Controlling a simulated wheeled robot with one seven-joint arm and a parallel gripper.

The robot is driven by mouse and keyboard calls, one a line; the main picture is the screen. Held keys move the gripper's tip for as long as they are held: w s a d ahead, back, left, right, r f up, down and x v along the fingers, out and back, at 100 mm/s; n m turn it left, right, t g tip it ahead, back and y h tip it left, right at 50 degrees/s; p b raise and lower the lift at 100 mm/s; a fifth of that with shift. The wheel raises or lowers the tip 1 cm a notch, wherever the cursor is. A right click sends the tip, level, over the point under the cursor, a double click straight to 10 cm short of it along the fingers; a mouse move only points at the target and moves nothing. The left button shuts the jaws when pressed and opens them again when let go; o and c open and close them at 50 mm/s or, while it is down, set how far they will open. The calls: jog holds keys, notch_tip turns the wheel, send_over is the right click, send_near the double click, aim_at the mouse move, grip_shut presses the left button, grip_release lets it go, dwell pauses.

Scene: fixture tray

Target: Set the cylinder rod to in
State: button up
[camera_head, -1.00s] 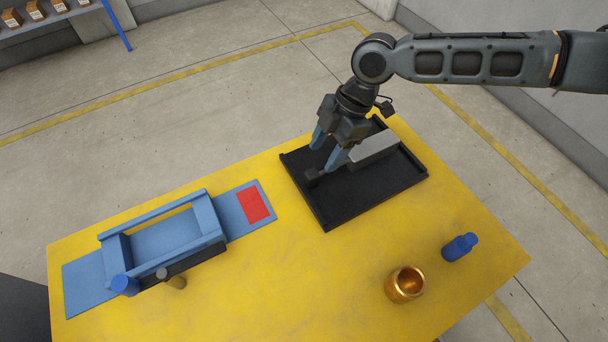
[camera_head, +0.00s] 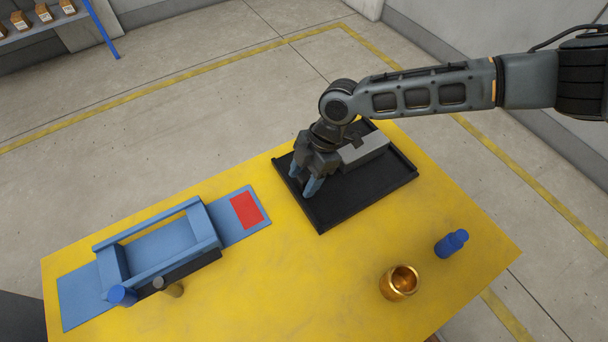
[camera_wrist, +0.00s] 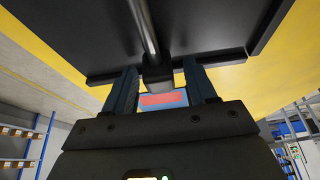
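The cylinder is a grey block (camera_head: 364,150) lying in a black tray (camera_head: 385,185) on the yellow table. In the wrist view, its thin metal rod (camera_wrist: 143,28) sticks out and ends in a dark block (camera_wrist: 158,76). My gripper (camera_head: 303,182) is low over the tray's left side, at the rod end, and hides most of the rod in the head view. In the wrist view, my two fingers stand apart on either side of the dark end block, with a visible gap on both sides. The gripper is open and holds nothing.
A blue frame fixture (camera_head: 112,266) with a red patch (camera_head: 246,210) stands on the left of the table. The table between fixture and pot is clear.

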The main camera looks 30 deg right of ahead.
grip_shut()
dwell(0.3)
jog(key=shift+d, duration=0.1)
jog(key=d+b, duration=0.1)
jog(key=d, duration=0.5)
jog(key=shift+d, duration=0.15)
jog(key=shift+o, duration=0.3)
grip_release()
jog(key=shift+b+v, duration=0.4)
jog(key=shift+v, duration=3.55)
